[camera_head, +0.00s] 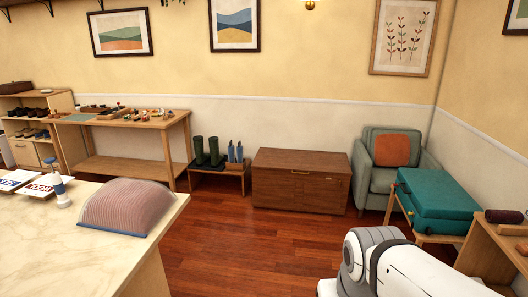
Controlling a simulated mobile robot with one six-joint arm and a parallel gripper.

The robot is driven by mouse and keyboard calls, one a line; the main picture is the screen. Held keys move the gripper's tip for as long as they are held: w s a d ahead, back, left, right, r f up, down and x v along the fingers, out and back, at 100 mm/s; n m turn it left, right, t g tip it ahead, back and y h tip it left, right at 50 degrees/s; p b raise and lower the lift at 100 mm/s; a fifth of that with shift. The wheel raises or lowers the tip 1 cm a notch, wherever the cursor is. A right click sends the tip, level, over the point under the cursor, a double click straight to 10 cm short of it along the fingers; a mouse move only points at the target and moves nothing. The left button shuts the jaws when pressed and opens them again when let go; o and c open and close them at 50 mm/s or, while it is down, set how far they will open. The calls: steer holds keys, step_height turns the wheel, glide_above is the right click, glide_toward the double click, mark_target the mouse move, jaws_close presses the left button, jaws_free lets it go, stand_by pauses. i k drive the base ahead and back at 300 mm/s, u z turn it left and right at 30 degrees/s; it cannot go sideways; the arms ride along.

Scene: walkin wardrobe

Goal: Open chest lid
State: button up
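A brown wooden chest (285,190) stands on the floor against the far wall, between a low bench and an armchair. Its flat lid (303,160) lies shut on top. A small handle or latch shows at the upper middle of its front. My white arm link reaches in at the bottom right, well short of the chest. My gripper is out of the picture, so its state does not show.
A marble-topped counter (45,240) fills the lower left. A bench (225,170) with boots stands left of the chest. A green armchair (372,175) and a teal case (440,195) on a stand are at the right. The red wood floor (240,240) before the chest is clear.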

mark_target(305, 161)
steer(key=z, duration=0.05)
steer(key=i, duration=3.15)
steer(key=z, duration=0.15)
steer(key=i, duration=1.1)
steer(key=z, duration=0.2)
